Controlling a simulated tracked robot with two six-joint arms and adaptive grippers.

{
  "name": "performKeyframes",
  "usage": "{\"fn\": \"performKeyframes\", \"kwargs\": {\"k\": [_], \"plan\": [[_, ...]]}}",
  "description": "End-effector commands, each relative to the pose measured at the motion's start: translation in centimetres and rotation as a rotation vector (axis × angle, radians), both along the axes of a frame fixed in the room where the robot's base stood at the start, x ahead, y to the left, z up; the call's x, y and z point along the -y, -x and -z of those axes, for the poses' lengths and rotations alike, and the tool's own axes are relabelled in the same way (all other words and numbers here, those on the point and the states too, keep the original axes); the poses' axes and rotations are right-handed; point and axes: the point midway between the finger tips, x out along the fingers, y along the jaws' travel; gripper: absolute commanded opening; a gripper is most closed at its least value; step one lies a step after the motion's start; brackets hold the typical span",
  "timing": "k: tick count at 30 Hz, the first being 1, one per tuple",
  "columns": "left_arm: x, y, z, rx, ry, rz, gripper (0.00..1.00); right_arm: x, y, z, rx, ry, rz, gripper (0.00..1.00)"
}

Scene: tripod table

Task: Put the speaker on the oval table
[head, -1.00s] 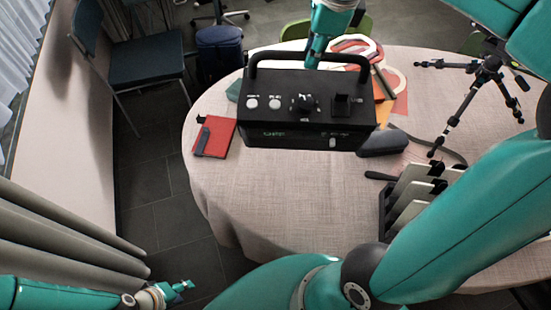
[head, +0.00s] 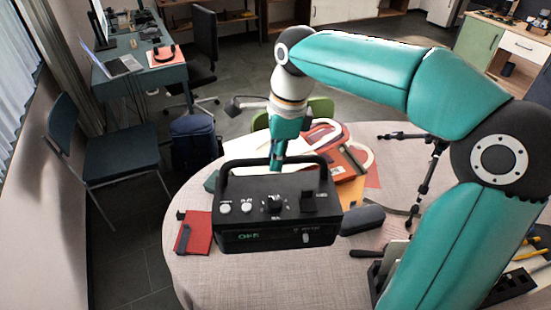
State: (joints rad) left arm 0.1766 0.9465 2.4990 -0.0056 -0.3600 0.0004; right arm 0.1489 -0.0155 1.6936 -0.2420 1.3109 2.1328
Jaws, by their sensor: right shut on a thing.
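The speaker (head: 277,212) is a black box with knobs on top, a carry handle and a small green display on its front. It is over the left part of the oval table (head: 225,282), which has a pale cloth. My right gripper (head: 277,165) comes down from above and is shut on the speaker's handle, its fingertips partly hidden behind the box's top edge. I cannot tell whether the speaker's underside touches the cloth. My left gripper is out of view.
A red notebook (head: 197,232) lies left of the speaker. A dark case (head: 362,219) lies close on its right. A black tripod (head: 427,180) stands at right. The cloth in front is clear.

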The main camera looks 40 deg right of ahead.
Motion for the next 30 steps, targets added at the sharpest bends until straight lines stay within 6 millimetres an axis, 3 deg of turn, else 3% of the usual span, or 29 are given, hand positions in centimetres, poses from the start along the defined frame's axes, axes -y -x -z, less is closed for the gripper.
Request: {"fn": "performKeyframes", "kwargs": {"k": [16,30], "plan": [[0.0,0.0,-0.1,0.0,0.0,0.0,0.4,0.0,0.0,10.8,0.0,-0.001,0.003,0.0],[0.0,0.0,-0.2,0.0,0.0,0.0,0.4,0.0,0.0,14.3,0.002,0.0,0.001,0.0]]}}
